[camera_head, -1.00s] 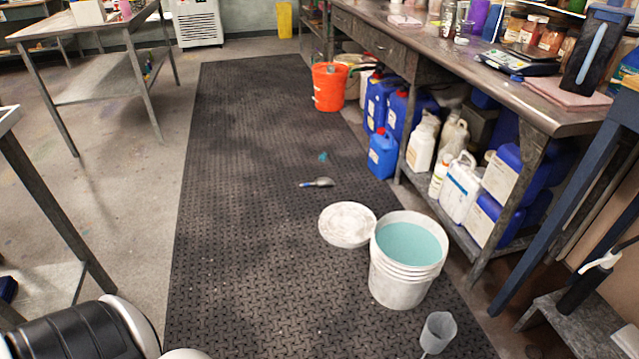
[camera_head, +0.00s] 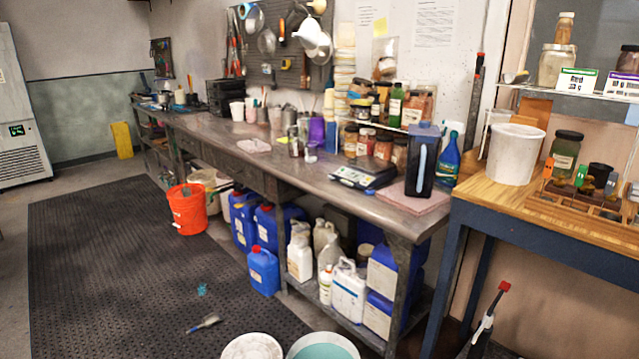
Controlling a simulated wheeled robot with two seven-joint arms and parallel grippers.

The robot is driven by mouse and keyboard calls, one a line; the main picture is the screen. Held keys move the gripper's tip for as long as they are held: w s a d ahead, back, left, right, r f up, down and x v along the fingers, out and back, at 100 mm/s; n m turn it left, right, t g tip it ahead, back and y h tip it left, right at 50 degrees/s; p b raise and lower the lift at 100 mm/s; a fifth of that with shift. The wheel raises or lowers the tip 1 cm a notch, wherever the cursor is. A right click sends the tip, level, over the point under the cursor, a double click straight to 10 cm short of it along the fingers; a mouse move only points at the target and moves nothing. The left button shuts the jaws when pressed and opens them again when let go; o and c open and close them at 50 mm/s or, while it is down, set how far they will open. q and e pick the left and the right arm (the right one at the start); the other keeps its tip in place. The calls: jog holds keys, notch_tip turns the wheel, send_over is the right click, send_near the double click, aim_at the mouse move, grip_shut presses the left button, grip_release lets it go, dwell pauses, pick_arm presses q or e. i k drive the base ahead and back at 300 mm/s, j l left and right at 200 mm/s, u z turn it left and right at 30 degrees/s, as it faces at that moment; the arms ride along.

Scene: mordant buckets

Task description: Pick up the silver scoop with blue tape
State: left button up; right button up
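A small silver scoop (camera_head: 208,321) lies on the black floor mat in the lower left of the head view. Its handle end looks bluish, but it is too small to make out tape. Neither of my grippers is in view.
A white bucket with teal liquid (camera_head: 322,347) stands at the bottom edge beside the lid. An orange bucket (camera_head: 187,210) and blue jugs (camera_head: 264,271) stand along the metal bench (camera_head: 300,178). The black mat (camera_head: 100,270) is mostly clear. A wooden-topped table (camera_head: 585,232) stands at right.

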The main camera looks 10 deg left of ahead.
aim_at(208, 321)
jog(key=i+j+z, duration=0.1)
jog(key=j, duration=0.5)
jog(key=i+j+z, duration=0.15)
jog(key=j, duration=0.4)
jog(key=i+j+z, duration=0.1)
jog(key=i+j, duration=0.15)
jog(key=j, duration=0.4)
jog(key=i+j+z, duration=0.15)
jog(key=j, duration=0.45)
jog(key=j+z, duration=0.1)
jog(key=j, duration=0.5)
jog(key=i, duration=0.05)
